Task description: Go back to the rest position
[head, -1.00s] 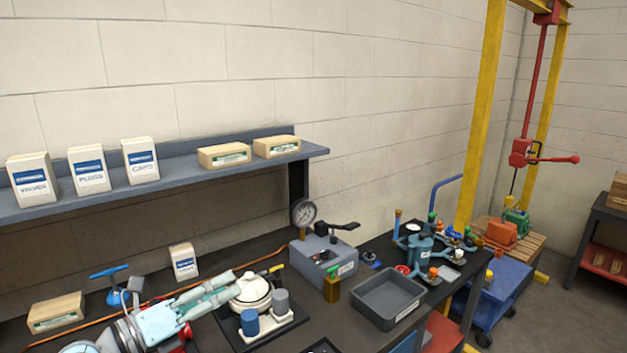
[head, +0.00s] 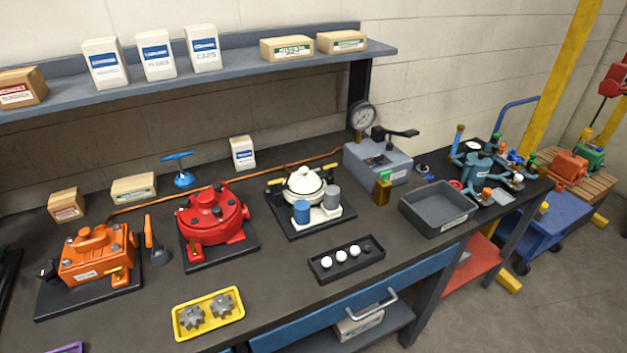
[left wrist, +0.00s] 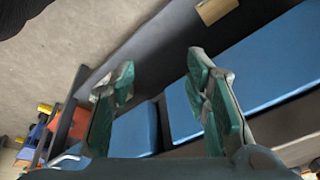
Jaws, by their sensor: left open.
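My left gripper (left wrist: 160,95) shows only in the left wrist view. Its two green-padded fingers are spread apart with nothing between them. Beyond them are the blue drawer fronts (left wrist: 135,130) of the workbench and the floor. Neither arm shows in the head view, and my right gripper is in no view. On the black bench top stand an orange motor (head: 95,258), a red motor (head: 212,215) and a white-topped motor (head: 303,188), each on a dark base plate.
A yellow tray with gears (head: 208,314), a black tray with white balls (head: 346,260) and an empty grey bin (head: 437,208) lie on the bench. A gauge unit (head: 378,163) stands at the back. A shelf (head: 250,66) with boxes runs above.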

